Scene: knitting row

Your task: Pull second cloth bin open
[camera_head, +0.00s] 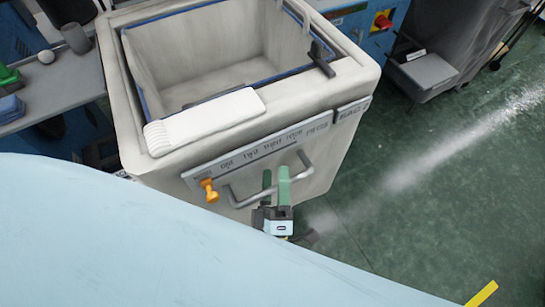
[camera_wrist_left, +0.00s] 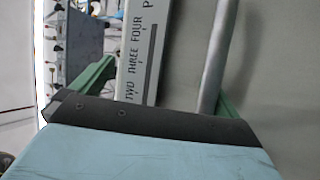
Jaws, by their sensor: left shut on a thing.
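The cloth bin (camera_head: 350,88) is a large off-white bin with an open top, a blue-trimmed inner rim and a grey bar handle (camera_head: 240,197) low on its front. In the left wrist view the handle (camera_wrist_left: 217,55) is a grey rod beside a label plate reading TWO, THREE, FOUR. The wrist view shows the green fingers (camera_wrist_left: 160,88) either side of the plate and rod; the exact contact is hidden. My right gripper is not in view.
A white folded cloth (camera_head: 205,120) and a black clip-like piece (camera_head: 321,60) lie on the rim. A grey table (camera_head: 65,85) stands at left. Green floor (camera_head: 440,190) is open at right.

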